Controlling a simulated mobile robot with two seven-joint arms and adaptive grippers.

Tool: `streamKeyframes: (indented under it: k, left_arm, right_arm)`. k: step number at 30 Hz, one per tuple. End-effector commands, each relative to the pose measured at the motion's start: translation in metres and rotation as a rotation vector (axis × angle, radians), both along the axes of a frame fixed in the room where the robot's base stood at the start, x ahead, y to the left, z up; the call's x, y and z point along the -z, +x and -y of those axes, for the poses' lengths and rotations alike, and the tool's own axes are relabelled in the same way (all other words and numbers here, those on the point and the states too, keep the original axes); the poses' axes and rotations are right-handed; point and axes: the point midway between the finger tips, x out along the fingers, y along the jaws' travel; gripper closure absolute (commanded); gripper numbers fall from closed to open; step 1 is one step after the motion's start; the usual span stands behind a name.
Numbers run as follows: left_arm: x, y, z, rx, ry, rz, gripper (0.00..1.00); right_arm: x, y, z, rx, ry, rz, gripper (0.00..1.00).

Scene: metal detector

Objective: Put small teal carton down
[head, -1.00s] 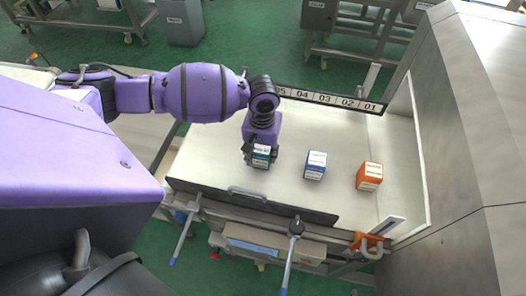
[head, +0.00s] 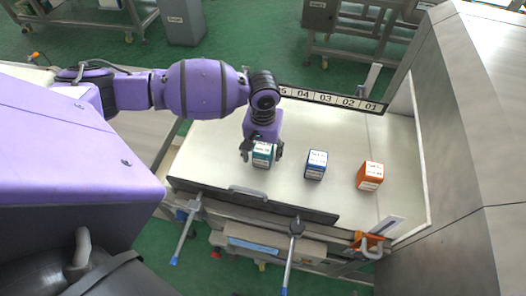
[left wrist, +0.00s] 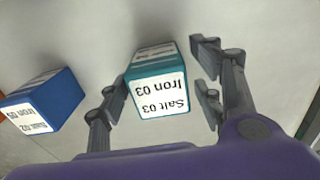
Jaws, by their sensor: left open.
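The small teal carton (head: 262,155) stands on the white belt surface, left of the other two cartons. My right gripper is not in view.
A blue carton (head: 316,165) and an orange carton (head: 369,176) stand to the right on the belt (head: 335,205). A numbered strip (head: 325,98) runs along the far edge. The metal detector housing (head: 480,150) stands at the right.

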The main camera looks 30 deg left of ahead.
Motion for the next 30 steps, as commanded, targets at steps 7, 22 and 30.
streamKeyframes:
  k: [7, 22, 30]
  left_arm:
    - [-0.058, 0.002, 0.0, 0.002, 0.0, 0.009, 0.4]
    - [-0.111, 0.0, 0.0, 0.0, 0.001, 0.002, 0.4]
    - [-0.11, 0.001, 0.0, 0.0, 0.001, 0.002, 0.4]
  right_arm:
    - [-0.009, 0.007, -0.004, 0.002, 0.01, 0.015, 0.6]
    - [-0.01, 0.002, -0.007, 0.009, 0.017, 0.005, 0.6]
    - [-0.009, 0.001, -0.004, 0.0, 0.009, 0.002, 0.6]
